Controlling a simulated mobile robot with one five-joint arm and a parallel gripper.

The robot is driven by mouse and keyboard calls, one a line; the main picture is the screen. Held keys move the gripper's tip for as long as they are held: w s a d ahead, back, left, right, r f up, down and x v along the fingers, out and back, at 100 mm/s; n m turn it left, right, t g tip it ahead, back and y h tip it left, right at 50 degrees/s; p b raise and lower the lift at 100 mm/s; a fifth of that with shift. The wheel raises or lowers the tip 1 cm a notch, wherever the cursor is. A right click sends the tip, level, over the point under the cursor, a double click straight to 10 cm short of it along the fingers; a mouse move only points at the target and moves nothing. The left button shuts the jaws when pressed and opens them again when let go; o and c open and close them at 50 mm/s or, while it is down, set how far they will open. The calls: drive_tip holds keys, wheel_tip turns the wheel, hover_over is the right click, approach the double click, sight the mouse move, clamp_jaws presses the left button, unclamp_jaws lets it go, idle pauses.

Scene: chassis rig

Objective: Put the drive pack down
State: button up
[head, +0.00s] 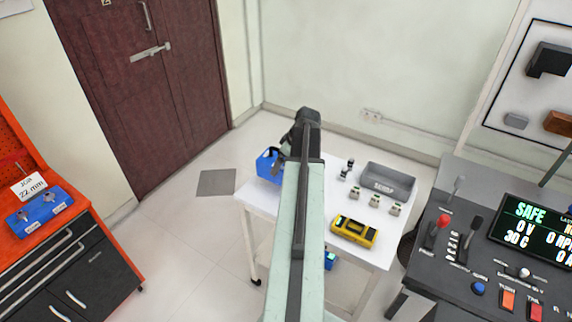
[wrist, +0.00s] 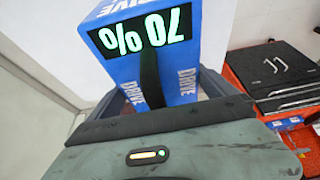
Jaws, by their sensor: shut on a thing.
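The drive pack is a blue box marked DRIVE, with a lit 70 % display. It fills the upper middle of the wrist view (wrist: 178,85), between the dark jaws of my gripper (wrist: 160,100), which is shut on it. In the head view the blue pack (head: 267,166) shows left of my arm, by the left back edge of the white table (head: 262,208). My arm hides part of it and most of the jaws there. I cannot tell whether the pack touches the tabletop.
On the table are a yellow meter (head: 354,231), a grey bin (head: 388,181) and several small parts. A dark console (head: 445,262) stands right. An orange cabinet with a blue box (head: 40,214) stands left. A grey floor plate (head: 216,182) lies beyond the table.

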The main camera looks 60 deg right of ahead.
drive_tip(key=b+x, duration=0.3)
drive_tip(key=x, duration=0.1)
drive_tip(key=shift+s+d+f+b, duration=0.1)
drive_tip(key=shift+s+d+b, duration=0.1)
drive_tip(key=shift+s+b, duration=0.15)
drive_tip(key=o, duration=1.7)
